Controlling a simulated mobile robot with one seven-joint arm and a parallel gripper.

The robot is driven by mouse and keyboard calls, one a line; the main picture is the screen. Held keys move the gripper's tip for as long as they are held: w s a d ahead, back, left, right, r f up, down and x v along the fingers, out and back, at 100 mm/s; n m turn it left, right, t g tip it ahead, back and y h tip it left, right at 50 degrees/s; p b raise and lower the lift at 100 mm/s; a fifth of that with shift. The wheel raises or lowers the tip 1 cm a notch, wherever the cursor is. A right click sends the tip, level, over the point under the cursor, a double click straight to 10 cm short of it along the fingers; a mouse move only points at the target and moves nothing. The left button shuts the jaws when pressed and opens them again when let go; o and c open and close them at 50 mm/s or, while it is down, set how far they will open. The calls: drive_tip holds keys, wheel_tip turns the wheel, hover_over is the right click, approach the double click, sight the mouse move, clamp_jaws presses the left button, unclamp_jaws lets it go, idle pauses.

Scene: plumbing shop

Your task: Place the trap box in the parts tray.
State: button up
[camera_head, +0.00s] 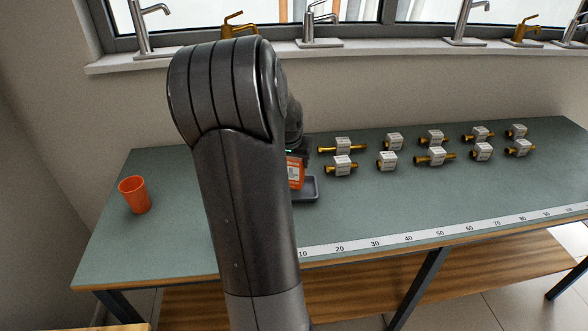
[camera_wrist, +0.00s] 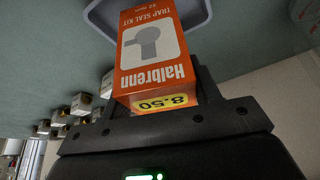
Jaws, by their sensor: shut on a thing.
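The trap box (camera_wrist: 150,55) is an orange and white carton with a grey pipe picture and a yellow price label. In the wrist view my gripper (camera_wrist: 158,108) is shut on it, and the carton extends from the jaws toward the grey parts tray (camera_wrist: 199,10). In the head view a strip of the trap box (camera_head: 295,172) shows to the right of my arm, above or at the parts tray (camera_head: 308,189). My arm hides most of the tray and the jaws there. I cannot tell whether the box touches the tray.
An orange cup (camera_head: 134,195) stands at the left of the green bench (camera_head: 370,200). Several brass fittings with white tags (camera_head: 436,155) stand in rows to the right of the tray. A ruler strip (camera_head: 440,232) runs along the front edge. Taps stand on the window sill (camera_head: 380,47).

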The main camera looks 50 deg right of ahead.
sight(294, 169)
drive_tip(key=shift+f, duration=1.7)
drive_tip(key=shift+f, duration=0.15)
drive_tip(key=o, duration=1.1)
drive_tip(key=v, duration=1.2)
drive_tip(key=shift+r, duration=0.2)
